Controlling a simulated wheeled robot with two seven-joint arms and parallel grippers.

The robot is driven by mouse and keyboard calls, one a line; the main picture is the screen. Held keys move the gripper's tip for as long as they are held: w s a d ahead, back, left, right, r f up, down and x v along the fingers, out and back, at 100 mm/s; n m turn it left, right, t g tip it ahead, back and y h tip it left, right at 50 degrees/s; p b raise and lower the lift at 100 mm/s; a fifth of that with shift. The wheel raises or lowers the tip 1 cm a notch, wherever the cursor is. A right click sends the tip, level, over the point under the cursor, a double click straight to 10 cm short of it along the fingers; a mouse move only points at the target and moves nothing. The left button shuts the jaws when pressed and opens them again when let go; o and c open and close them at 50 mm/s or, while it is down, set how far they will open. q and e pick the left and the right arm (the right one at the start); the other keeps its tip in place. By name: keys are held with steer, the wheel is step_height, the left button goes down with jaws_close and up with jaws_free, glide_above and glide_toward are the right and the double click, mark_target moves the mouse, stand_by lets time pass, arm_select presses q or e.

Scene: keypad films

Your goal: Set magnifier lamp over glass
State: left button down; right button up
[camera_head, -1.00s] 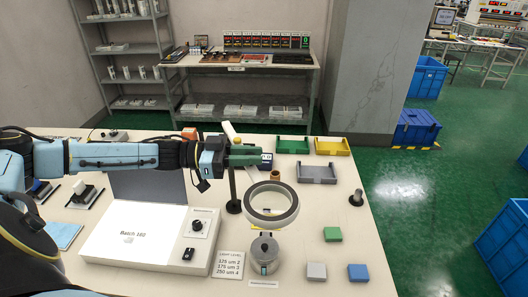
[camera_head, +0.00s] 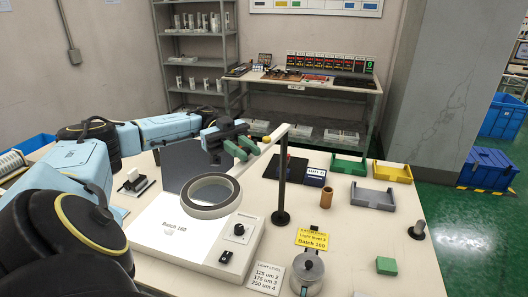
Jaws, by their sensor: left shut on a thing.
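The magnifier lamp's white ring (camera_head: 234,200) hangs over the back right part of the lit glass (camera_head: 165,240) on the light box, which reads "Batch 160". Its white arm (camera_head: 275,134) runs to a dark post (camera_head: 281,185) standing right of the light box. A yellow knob shows on the lamp arm. My left gripper (camera_head: 242,147), with green fingers, is above and behind the ring, shut on the magnifier lamp; the exact grip spot is hard to see. My right gripper is not in view.
Right of the light box are a level card (camera_head: 268,276), a metal pot (camera_head: 308,272) and a yellow sign (camera_head: 312,239). Green (camera_head: 349,164), yellow (camera_head: 392,172) and grey (camera_head: 373,196) trays stand at the back right. A dark upright panel (camera_head: 185,163) is behind the glass.

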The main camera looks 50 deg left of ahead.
arm_select(q)
steer(key=shift+s+a+r, duration=0.1)
steer(key=shift+a, duration=0.15)
steer(key=c, duration=1.3)
jaws_free()
step_height(320, 180, up, 10)
